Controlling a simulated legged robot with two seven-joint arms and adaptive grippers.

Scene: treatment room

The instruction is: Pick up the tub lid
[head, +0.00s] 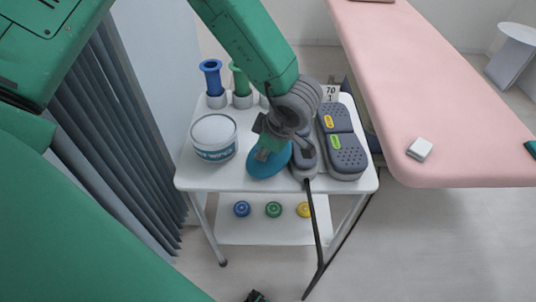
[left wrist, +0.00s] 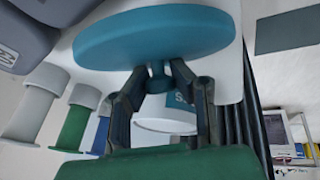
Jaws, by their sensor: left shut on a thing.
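The tub lid is a round teal disc (head: 268,164), seen in the head view at the front middle of the white trolley top (head: 228,183). It is tilted. My left gripper (head: 268,146) is shut on the lid's small knob. The left wrist view shows the lid (left wrist: 155,38) with its knob between the fingertips (left wrist: 158,78). The white tub (head: 214,142) with a teal label stands open to the left, filled with something pale; part of it also shows in the left wrist view (left wrist: 165,124). I cannot tell how far the lid is above the trolley. My right gripper is not seen.
Blue (head: 211,76) and green (head: 240,80) cylinders in white holders stand behind the tub. Grey perforated cases (head: 342,150) are close right of the lid. Coloured rolls (head: 273,209) lie on the lower shelf. A pink treatment bed (head: 430,100) is at right, a curtain (head: 120,140) at left.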

